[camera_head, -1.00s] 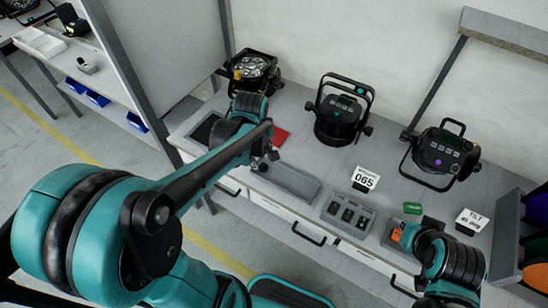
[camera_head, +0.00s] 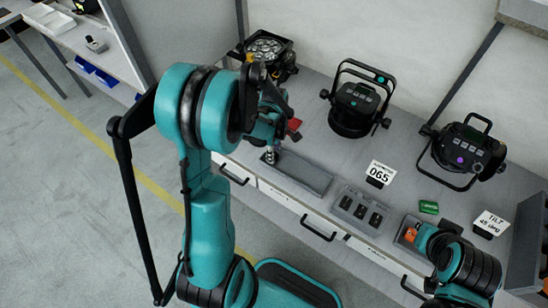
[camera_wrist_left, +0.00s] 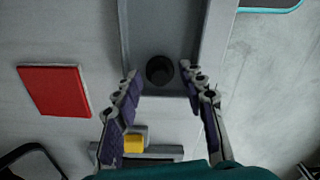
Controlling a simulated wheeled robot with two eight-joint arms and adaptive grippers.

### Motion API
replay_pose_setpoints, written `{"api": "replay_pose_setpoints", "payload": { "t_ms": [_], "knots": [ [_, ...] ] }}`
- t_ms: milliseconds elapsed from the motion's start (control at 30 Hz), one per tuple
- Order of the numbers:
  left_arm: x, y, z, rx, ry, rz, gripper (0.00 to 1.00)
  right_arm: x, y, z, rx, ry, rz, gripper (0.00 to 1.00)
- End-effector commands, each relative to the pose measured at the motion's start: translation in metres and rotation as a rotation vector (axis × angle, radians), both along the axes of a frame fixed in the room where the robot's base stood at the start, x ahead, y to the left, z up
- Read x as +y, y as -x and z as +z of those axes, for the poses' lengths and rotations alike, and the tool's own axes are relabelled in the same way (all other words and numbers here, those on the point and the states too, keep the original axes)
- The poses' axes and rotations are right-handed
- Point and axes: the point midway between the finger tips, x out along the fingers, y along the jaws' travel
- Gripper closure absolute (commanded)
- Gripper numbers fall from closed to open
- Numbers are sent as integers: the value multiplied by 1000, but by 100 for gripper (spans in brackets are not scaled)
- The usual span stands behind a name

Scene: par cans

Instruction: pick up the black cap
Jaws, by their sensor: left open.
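In the left wrist view the black cap (camera_wrist_left: 159,70) is a dark round piece on the grey tray (camera_wrist_left: 155,30), near the tray's end. My left gripper (camera_wrist_left: 160,80) is open, its two fingers apart on either side of the cap, with space between each fingertip and the cap. In the head view the left gripper (camera_head: 270,155) is mostly hidden by my arm and hangs at the left end of the grey tray (camera_head: 305,175). The cap is not visible there. My right arm shows at the lower right of the head view, but its gripper cannot be made out.
A red square (camera_wrist_left: 55,91) lies left of the tray in the left wrist view. A yellow block (camera_wrist_left: 135,143) shows below. On the bench stand par cans (camera_head: 357,103) and (camera_head: 466,150), a "065" card (camera_head: 380,172), a tray of small black parts (camera_head: 361,208) and a green piece (camera_head: 429,207).

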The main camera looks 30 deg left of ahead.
Motion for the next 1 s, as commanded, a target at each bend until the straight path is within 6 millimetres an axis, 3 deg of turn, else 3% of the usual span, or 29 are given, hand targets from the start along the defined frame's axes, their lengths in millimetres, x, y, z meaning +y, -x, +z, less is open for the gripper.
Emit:
{"api": "replay_pose_setpoints", "payload": {
  "t_ms": [67,267,333,367,767,1000],
  "knots": [
    [0,0,-8,0,0,0,59,0,0,-4,0,0,0,100],
    [0,0,-7,0,0,-1,59,0,0,-2,0,0,0,100],
    [0,0,-6,0,0,-1,77,0,0,-2,0,0,0,100],
    [0,0,-6,0,0,-1,82,0,0,-2,0,0,0,100],
    [0,0,-4,0,0,-1,82,0,0,-1,0,0,0,100],
    [0,0,20,0,0,-1,82,0,0,11,0,0,0,100]
  ]
}}
